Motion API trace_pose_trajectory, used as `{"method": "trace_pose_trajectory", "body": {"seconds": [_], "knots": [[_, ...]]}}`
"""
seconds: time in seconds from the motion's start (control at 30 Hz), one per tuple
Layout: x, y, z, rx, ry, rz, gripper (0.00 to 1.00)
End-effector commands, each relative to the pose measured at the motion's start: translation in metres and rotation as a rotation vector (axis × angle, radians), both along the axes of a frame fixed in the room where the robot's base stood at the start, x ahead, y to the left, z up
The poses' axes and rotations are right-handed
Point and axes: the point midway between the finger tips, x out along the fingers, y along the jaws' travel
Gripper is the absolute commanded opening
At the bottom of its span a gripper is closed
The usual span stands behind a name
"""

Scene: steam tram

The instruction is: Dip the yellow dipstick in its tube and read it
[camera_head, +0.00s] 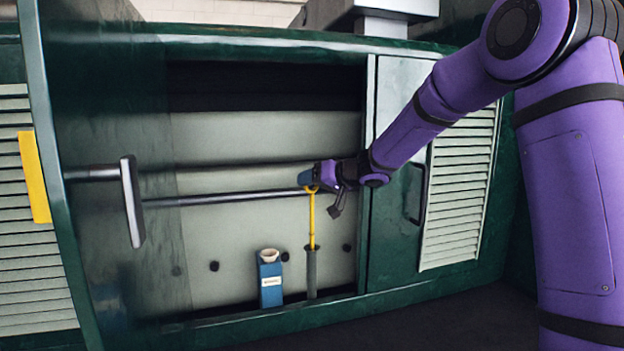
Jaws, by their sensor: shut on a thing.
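The yellow dipstick (312,222) hangs upright from my gripper (313,186) in the opening of the green tram side. My gripper is shut on its ring-shaped top. The lower end of the dipstick meets the mouth of a dark grey tube (311,272) that stands near the opening's lower right. The lower part of the stick is hidden, seemingly inside the tube. I cannot tell how deep it sits. Any marks on the stick are too small to read.
A blue box-like container (270,280) with a pale top and a label stands just left of the tube. A dark horizontal rod (230,198) crosses behind the dipstick. A T-shaped handle (132,202) is at left. Louvred panels (459,190) flank the opening.

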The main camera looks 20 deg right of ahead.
Motion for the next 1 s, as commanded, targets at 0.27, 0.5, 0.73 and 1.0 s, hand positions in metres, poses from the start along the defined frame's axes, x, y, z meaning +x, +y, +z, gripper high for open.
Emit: {"method": "trace_pose_trajectory", "body": {"seconds": [0.27, 0.5, 0.73, 1.0], "knots": [[0.0, 0.0, -0.015, 0.001, 0.001, 0.0, 0.0], [0.0, 0.0, -0.027, 0.0, 0.001, 0.0, 0.0], [0.0, 0.0, -0.039, 0.001, 0.001, 0.0, 0.0], [0.0, 0.0, -0.053, 0.001, 0.001, -0.001, 0.0]]}}
